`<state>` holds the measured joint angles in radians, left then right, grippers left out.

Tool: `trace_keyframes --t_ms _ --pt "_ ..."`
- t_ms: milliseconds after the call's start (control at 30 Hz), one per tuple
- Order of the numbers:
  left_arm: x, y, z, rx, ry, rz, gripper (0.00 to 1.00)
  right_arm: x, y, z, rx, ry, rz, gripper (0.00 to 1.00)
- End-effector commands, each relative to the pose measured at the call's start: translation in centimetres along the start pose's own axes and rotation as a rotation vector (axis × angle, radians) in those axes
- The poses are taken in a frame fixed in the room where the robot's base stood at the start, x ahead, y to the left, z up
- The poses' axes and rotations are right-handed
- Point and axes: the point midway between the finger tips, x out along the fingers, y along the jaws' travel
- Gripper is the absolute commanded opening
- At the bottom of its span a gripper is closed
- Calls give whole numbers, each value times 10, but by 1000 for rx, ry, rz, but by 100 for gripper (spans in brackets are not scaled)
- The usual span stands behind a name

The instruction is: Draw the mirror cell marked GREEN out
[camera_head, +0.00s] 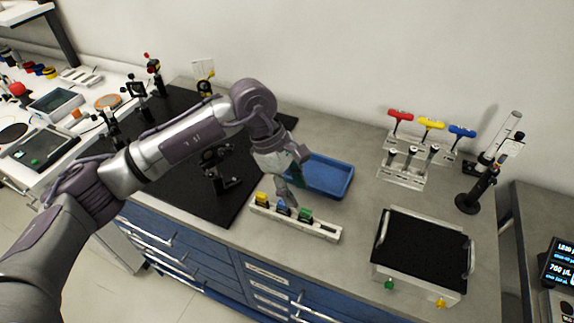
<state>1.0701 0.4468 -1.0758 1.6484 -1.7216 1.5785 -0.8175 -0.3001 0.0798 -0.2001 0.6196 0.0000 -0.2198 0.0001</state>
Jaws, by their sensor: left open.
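A pale rack (322,232) lies near the front edge of the bench and holds a row of small mirror cells. The cell with a green top (305,214) is at the right of the row. A blue one (282,208) is in the middle, and a yellow one (262,198) is at the left. My left gripper (289,202) is open and points down just above and behind the blue and green cells. I cannot tell whether its fingers touch either cell. My right gripper is not in view.
A blue tray (335,178) lies right behind the gripper. A black-topped box with side handles (422,248) stands to the right. Red, yellow and blue T-handled tools (430,125) stand at the back. A dark optical mount (220,170) stands on the black board (190,192) at left.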

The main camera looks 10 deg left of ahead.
Motion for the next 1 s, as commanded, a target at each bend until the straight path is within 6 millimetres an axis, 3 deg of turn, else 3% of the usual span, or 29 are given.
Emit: trace_keyframes --t_ms 200,400,833,867,1000 --pt "40 -1 2 -2 -3 -4 45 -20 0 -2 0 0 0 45" --pt "68 0 2 -2 -3 -2 45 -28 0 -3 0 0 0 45" --pt "80 0 1 0 -2 1 45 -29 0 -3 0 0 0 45" --pt "80 0 1 0 -2 1 43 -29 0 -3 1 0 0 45" --pt "80 0 1 0 -2 1 20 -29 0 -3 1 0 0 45"
